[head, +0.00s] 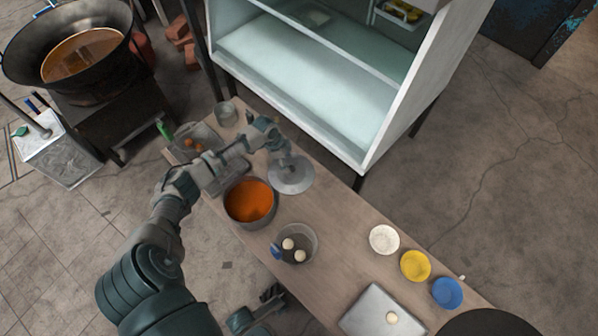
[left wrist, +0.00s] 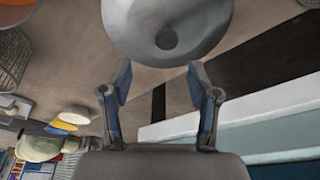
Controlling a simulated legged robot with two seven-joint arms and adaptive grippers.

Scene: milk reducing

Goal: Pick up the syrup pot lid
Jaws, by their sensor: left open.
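The syrup pot lid (head: 291,180) is a grey round disc on the wooden table, beside the open pot (head: 250,202) of orange syrup. My left gripper (head: 283,158) is over the far part of the lid in the head view and partly hides it. In the left wrist view, my left gripper (left wrist: 159,75) is open and empty. The lid (left wrist: 200,30) is just beyond its fingertips, with the round knob (left wrist: 166,38) roughly in line with the gap. My right gripper (head: 272,292) seems to show, dark, at the table's front edge; its jaws are unclear.
A pot with pale balls (head: 311,236) is nearby. White (head: 384,239), yellow (head: 415,265) and blue (head: 447,292) bowls and a metal tray (head: 372,318) lie to the right. A glass-shelved cabinet (head: 395,115) stands behind the table. A grey tray (head: 228,178) lies left.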

